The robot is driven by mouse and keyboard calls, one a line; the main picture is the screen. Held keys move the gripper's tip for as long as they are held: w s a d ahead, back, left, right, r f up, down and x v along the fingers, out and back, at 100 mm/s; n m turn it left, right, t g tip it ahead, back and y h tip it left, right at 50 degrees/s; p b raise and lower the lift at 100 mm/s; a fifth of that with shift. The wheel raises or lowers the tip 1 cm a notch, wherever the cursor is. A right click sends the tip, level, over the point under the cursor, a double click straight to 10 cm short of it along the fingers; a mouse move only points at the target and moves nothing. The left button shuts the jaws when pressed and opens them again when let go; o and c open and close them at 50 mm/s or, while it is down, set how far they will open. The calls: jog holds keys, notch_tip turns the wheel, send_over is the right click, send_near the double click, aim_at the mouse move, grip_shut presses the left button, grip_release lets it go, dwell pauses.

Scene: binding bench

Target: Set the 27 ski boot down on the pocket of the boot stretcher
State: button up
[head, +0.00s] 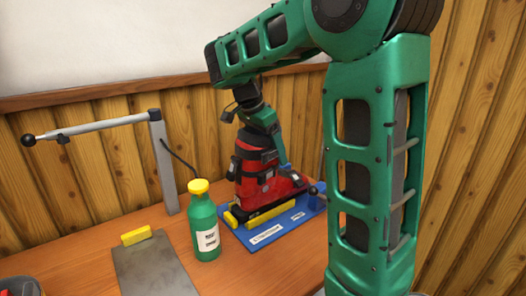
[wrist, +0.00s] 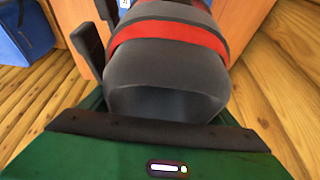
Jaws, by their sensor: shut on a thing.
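The red and black ski boot (head: 260,176) stands upright at the blue boot stretcher (head: 271,234), near a yellow bar (head: 266,215) at its front. I cannot tell whether its sole rests in the pocket or hangs just above it. My gripper (head: 262,118) is above the boot and shut on its upper part. In the wrist view the boot's dark cuff with a red band (wrist: 168,65) fills the middle. The boot's size number is not readable.
A green bottle with a yellow cap (head: 205,225) stands just left of the stretcher. A grey plate (head: 150,268) with a yellow block (head: 136,235) lies further left, below a grey post with a lever arm (head: 162,160). A wooden wall is close behind.

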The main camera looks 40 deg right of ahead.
jog(key=shift+f, duration=0.25)
dwell(0.4)
jog(key=o, duration=2.1)
jog(key=v, duration=1)
jog(key=shift+w+a+r, duration=0.1)
jog(key=shift+a+r, duration=0.1)
jog(key=shift+r, duration=0.1)
jog(key=shift+n+t+h, duration=0.3)
jog(key=shift+t+h, duration=0.1)
jog(key=s+d, duration=0.1)
jog(key=d, duration=0.1)
jog(key=s+d+r, duration=0.1)
jog(key=d, duration=0.1)
jog(key=s+d+r, duration=0.1)
jog(key=d, duration=0.2)
jog(key=s+d+f+n, duration=0.3)
jog(key=s+d, duration=0.3)
jog(key=s, duration=0.2)
jog(key=s+a+f+n+y, duration=0.1)
jog(key=s+a+f+n, duration=0.1)
jog(key=s+a+f, duration=0.2)
jog(key=s+a+f+n+y, duration=0.2)
jog(key=s+a+f+n, duration=0.1)
jog(key=s+f, duration=0.4)
jog(key=s+a+f+n+g+y, duration=0.1)
jog(key=s+a+f+n+y, duration=0.1)
jog(key=s+a+f, duration=0.4)
jog(key=shift+s+f+n, duration=0.3)
jog(key=shift+s+f, duration=0.05)
jog(key=shift+f, duration=0.3)
